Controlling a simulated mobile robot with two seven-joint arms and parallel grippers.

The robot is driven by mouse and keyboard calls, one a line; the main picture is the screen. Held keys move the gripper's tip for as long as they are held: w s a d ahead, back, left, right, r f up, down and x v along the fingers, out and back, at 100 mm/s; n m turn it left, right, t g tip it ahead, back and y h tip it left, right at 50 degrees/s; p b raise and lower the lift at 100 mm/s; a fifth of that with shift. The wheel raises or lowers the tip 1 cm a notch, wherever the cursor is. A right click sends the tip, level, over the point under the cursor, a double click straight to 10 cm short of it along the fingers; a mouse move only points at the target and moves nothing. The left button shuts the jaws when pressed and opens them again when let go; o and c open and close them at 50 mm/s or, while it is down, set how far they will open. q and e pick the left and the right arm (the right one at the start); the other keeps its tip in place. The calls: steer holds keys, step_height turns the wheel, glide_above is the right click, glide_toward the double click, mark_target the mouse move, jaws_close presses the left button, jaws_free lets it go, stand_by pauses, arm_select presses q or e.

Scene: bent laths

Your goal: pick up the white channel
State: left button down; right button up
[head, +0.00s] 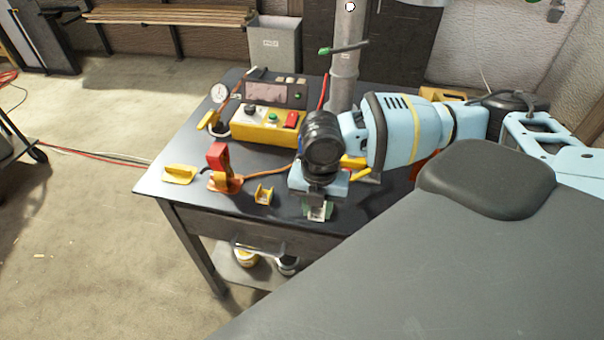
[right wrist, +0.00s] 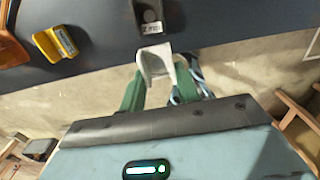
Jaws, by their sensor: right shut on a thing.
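The white channel (right wrist: 155,64) is a small pale U-shaped piece. In the right wrist view it sits between the green fingers of my right gripper (right wrist: 160,92), which is shut on it. In the head view the right gripper (head: 318,211) points down at the table's front edge, and a bit of the white channel (head: 317,208) shows between its fingers. The wrist hides much of what lies behind it. I cannot tell whether the channel touches the table. My left gripper is not in view.
On the dark table (head: 185,195) stand a small yellow channel (head: 264,195), a red-and-orange tool (head: 221,168), a yellow piece (head: 179,174) and a yellow control box (head: 262,125). A grey post (head: 344,75) rises behind my right arm.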

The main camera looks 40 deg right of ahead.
steer(key=s, duration=0.6)
steer(key=shift+r, duration=0.25)
steer(key=shift+w, duration=0.1)
